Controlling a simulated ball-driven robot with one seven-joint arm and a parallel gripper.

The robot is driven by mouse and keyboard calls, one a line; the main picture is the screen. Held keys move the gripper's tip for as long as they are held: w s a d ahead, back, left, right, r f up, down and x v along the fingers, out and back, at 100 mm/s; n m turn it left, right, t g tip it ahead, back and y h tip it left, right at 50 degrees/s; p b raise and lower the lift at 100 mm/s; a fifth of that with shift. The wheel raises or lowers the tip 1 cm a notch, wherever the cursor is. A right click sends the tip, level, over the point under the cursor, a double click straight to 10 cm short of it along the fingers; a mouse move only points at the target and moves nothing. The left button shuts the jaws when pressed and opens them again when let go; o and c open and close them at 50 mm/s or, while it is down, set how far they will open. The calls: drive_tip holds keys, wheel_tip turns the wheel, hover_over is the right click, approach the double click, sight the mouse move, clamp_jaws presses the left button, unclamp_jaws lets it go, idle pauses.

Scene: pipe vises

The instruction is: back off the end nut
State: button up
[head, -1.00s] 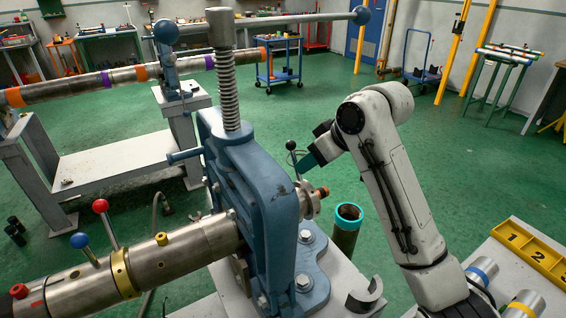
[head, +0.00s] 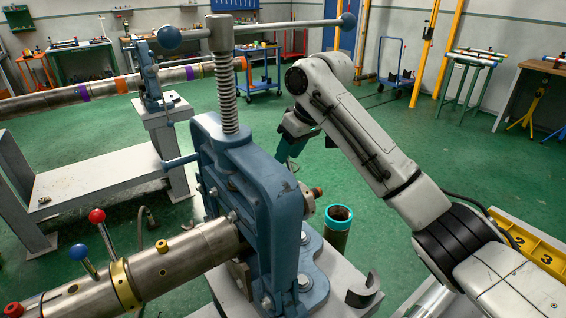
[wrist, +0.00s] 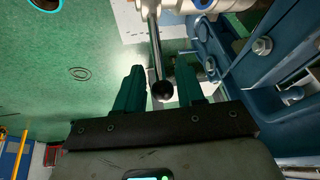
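The vise (head: 232,165) is a blue frame with a tall screw, clamped around a steel pipe (head: 180,262). On its right side a small metal end fitting with a copper-coloured tip (head: 317,191) sticks out, partly hidden by the frame; I take it for the end nut. In the wrist view a thin rod with a black ball knob (wrist: 163,91) comes down from a pale metal part (wrist: 190,6) at the top. My gripper (wrist: 158,84) is open, its teal fingers on either side of the knob with gaps showing. In the head view my gripper (head: 291,146) is just behind the vise frame.
A teal-rimmed tube (head: 338,214) stands right of the vise, near a grey curved half-ring (head: 364,292) on the pale bench. A yellow numbered rack (head: 530,250) is at the right. Red and blue ball levers (head: 97,216) rise from the pipe.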

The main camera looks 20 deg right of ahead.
drive_tip(key=shift+x, duration=2.1)
clamp_jaws()
